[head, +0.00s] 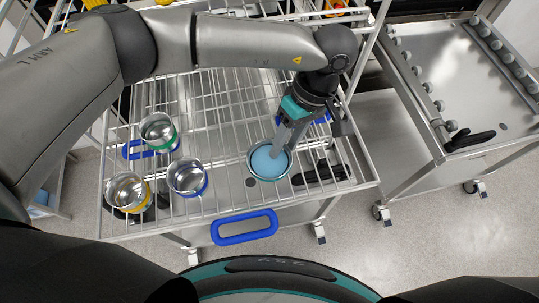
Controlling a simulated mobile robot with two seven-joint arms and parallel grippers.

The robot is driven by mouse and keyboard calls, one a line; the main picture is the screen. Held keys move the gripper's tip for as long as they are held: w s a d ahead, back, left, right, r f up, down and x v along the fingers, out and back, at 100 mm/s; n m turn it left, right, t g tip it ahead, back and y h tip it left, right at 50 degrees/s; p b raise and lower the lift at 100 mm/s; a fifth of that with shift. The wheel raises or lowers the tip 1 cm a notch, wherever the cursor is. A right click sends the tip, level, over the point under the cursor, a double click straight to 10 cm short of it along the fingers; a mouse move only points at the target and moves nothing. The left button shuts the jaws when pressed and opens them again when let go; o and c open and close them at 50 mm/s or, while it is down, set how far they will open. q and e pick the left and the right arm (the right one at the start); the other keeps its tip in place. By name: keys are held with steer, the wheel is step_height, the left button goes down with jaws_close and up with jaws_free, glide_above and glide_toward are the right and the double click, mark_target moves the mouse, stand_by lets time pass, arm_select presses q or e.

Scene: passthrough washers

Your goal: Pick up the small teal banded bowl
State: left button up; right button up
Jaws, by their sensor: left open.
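The small teal banded bowl (260,168) stands upright on the wire rack, right of the middle, with a teal rim and a light blue inside. My left gripper (277,148) comes down over it from above and behind. Its jaws are open and the fingertips are at the bowl's far right part, overlapping its rim and inside in the head view. I cannot tell whether they touch the bowl. My right gripper is not in view.
A green banded bowl (158,130), a blue banded bowl (187,177) and a yellow banded bowl (128,192) stand on the wire rack (225,100) to the left. A blue handle (244,228) is at the front. A steel trolley (440,60) stands at the right.

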arm_select(q)
steer(key=shift+s+a+f, duration=0.1)
steer(key=shift+a+f, duration=0.05)
steer(key=shift+f, duration=0.2)
steer(key=shift+c, duration=0.2)
jaws_close()
stand_by(1.0)
